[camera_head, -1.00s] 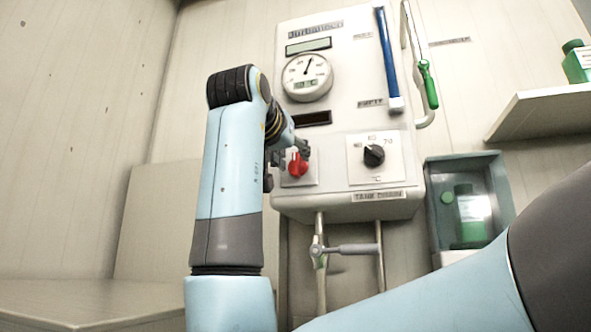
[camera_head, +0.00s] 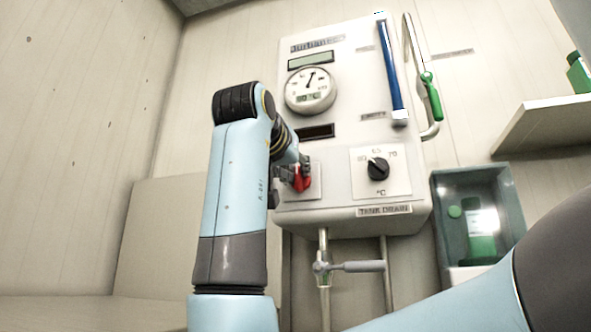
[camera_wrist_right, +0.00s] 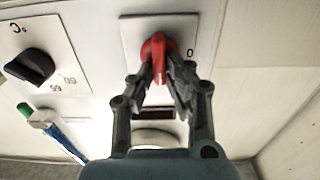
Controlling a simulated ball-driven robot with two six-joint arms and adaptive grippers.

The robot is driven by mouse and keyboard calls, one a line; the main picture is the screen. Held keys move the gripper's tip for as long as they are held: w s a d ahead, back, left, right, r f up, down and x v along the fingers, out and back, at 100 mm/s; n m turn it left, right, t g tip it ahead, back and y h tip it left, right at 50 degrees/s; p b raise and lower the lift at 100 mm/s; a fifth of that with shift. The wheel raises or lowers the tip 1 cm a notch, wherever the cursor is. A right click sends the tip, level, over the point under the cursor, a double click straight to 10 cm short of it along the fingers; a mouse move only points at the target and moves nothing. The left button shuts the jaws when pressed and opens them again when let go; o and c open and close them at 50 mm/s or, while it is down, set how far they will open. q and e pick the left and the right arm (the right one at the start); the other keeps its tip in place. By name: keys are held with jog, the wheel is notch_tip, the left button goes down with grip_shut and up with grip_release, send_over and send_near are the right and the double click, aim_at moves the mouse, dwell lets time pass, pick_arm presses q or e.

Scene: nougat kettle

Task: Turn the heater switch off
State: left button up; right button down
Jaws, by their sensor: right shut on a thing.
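The heater switch is a red rotary knob (camera_head: 303,181) on a white plate at the lower left of the wall-mounted control box (camera_head: 345,208). It also shows in the right wrist view (camera_wrist_right: 158,44), with an "O" mark beside it on the plate. My right gripper (camera_head: 292,175) is at the knob. In the right wrist view its fingers (camera_wrist_right: 160,82) are closed on the two sides of the red handle. The fingers partly cover the knob in the head view. My left gripper is not in view.
A black temperature dial (camera_head: 377,168) sits right of the switch, with a round gauge (camera_head: 310,90) above. A blue tube (camera_head: 390,70) and a green-handled lever (camera_head: 431,96) are at the upper right. Pipes with a valve (camera_head: 350,267) hang below. A shelf (camera_head: 545,125) juts out at right.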

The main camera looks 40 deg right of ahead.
jog(key=shift+w+n+p, duration=0.1)
jog(key=shift+n+p, duration=0.85)
jog(key=shift+n, duration=0.25)
jog(key=shift+w+a+f+n+p, duration=0.15)
jog(key=shift+f+n+p, duration=0.1)
jog(key=shift+n+p, duration=2.35)
jog(key=shift+w+a+f+n+p, duration=0.1)
jog(key=shift+w+f+n+p, duration=0.1)
jog(key=shift+n+p, duration=2.4)
jog(key=shift+w+a+f+n+p, duration=0.1)
jog(key=shift+f+n+p, duration=0.15)
jog(key=shift+n+p, duration=2.3)
jog(key=shift+f, duration=0.1)
jog(key=c, duration=1.3)
grip_release()
jog(key=shift+c, duration=0.2)
